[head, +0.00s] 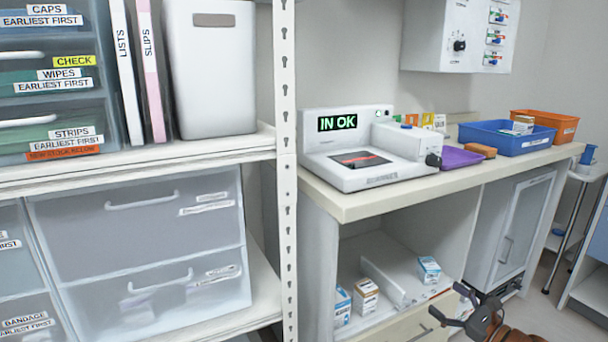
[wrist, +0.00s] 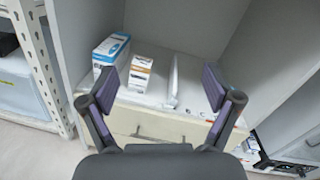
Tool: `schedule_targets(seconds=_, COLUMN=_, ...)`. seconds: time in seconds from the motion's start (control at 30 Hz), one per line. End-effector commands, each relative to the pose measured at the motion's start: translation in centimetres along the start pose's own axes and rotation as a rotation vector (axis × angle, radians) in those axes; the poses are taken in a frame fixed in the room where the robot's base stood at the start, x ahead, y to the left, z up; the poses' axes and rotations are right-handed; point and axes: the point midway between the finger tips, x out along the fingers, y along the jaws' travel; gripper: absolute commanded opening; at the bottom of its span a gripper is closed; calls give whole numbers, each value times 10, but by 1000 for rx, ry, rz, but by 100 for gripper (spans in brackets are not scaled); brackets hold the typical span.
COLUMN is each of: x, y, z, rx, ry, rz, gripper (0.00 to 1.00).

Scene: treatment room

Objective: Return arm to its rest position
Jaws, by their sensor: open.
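My gripper (head: 468,312) shows at the lower right of the head view, in front of the counter and low down by the open shelf. In the wrist view my gripper (wrist: 165,92) has its two fingers spread wide, with nothing between them. Beyond the fingers are a blue-and-white box (wrist: 110,50), an orange-and-white box (wrist: 141,70) and a white upright divider (wrist: 174,78) on the low shelf. The fingers appear apart from these. Most of my arm is outside the head view.
The counter (head: 348,207) holds a white device reading "IN OK" (head: 355,150), a purple tray (head: 460,158), a blue bin (head: 505,138) and an orange bin (head: 548,124). A shelf post (head: 285,190) stands left of it. A drawer (wrist: 150,122) lies below the low shelf. Floor shows at right.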

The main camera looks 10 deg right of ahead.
Motion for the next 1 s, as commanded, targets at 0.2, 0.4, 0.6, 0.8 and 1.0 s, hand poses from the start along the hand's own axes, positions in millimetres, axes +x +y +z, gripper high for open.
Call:
schedule_targets(seconds=0.2, x=54, y=74, z=114, rx=-174, ry=-58, rz=302, gripper=89)
schedule_targets(seconds=0.4, x=73, y=158, z=202, rx=-356, ry=-106, rz=597, gripper=89)
schedule_targets(seconds=0.6, x=62, y=233, z=271, rx=-542, ry=-141, rz=880, gripper=89)
schedule_targets(seconds=0.8, x=29, y=293, z=324, rx=-731, ry=-163, rz=1150, gripper=89)
schedule_targets(seconds=1.0, x=-16, y=329, z=364, rx=-928, ry=-166, rz=1400, gripper=89)
